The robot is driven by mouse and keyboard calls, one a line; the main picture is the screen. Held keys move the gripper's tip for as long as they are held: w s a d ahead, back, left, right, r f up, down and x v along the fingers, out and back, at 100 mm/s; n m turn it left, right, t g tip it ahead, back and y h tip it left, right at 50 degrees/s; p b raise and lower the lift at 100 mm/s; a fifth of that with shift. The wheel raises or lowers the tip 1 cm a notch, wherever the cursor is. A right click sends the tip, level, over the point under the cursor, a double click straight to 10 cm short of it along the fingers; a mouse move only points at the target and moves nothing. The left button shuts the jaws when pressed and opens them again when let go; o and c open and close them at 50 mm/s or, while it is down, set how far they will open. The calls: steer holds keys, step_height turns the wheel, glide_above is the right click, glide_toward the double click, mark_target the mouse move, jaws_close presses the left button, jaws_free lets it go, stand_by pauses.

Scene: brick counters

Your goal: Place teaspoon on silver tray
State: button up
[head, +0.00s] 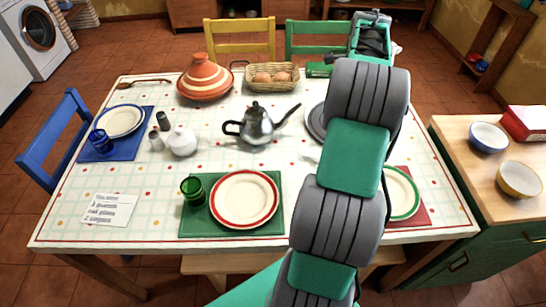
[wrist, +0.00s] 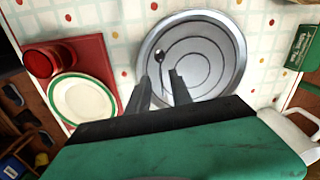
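The silver tray (wrist: 225,72) is round with raised rings and fills the upper middle of the wrist view. In the head view only the left edge of the tray (head: 312,122) shows; my arm hides the rest. The teaspoon (wrist: 159,57) is small and dark, over the inner part of the tray, its bowl pointing away from me. Its handle runs back between the fingers of my gripper (wrist: 159,76). The fingers stand apart, with gaps beside the handle. The spoon appears to lie on the tray. My fingertips are hidden in the head view.
Left of the tray in the wrist view are a green-rimmed plate (wrist: 82,98) and a red glass (wrist: 42,62). In the head view a metal teapot (head: 256,127), a bread basket (head: 271,84) and a tagine (head: 205,84) stand left of my arm.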

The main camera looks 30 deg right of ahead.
steer(key=w+a+r+n, duration=0.2)
steer(key=a+n, duration=0.3)
steer(key=a, duration=0.6)
steer(key=w+a+r+n, duration=0.15)
steer(key=a+n, duration=0.35)
steer(key=a, duration=0.7)
steer(key=s+a+f+n+t, duration=0.1)
steer(key=s+a+f+n, duration=0.1)
steer(key=s+a+n, duration=0.4)
steer(key=s+a+f+n+t, duration=0.1)
steer(key=s+a+f+n, duration=0.2)
steer(key=a, duration=1.1)
steer(key=s+n, duration=0.3)
steer(key=shift+s+a+f+n, duration=0.25)
steer(key=shift+s+f+n, duration=0.1)
steer(key=shift+n, duration=0.05)
steer(key=shift+d, duration=0.1)
